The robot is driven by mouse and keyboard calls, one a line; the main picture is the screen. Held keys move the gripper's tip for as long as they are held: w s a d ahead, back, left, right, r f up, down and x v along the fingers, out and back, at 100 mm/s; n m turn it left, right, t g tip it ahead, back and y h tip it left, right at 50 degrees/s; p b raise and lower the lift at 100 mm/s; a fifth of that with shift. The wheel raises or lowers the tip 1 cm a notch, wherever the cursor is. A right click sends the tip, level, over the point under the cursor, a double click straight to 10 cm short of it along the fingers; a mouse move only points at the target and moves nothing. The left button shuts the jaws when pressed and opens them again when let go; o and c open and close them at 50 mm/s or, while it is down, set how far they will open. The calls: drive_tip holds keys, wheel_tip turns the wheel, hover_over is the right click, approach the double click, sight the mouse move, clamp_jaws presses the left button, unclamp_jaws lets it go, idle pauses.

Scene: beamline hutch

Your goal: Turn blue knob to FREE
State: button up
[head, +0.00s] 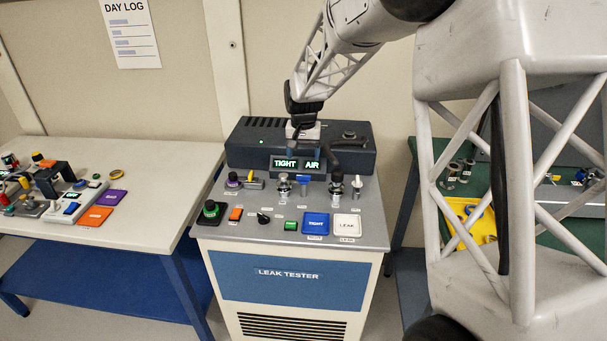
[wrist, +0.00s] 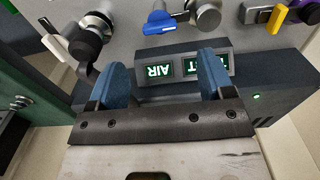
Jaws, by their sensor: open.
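The blue knob (head: 303,179) is a small lever-shaped handle on the leak tester's grey top, just in front of the lit TIGHT and AIR displays. In the wrist view the blue knob (wrist: 159,22) is at the top, with its handle pointing sideways on a metal fitting. My gripper (head: 301,146) is above the rear of the tester, behind the knob in the head view. In the wrist view my gripper (wrist: 162,72) has its two blue fingers wide apart with nothing between them. The knob lies beyond the fingertips, apart from them. I cannot read a FREE mark.
Metal valves (head: 284,187) and a black-topped fitting (head: 336,187) flank the knob. A yellow lever (head: 255,183) stands to the left. In front are a green button (head: 291,225), a blue TIGHT pad (head: 316,223) and a white LEAK pad (head: 347,224). The dark housing (head: 245,145) rises behind.

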sight(303, 176)
drive_tip(key=shift+f, duration=0.15)
drive_tip(key=shift+f, duration=3.75)
drive_tip(key=c, duration=0.9)
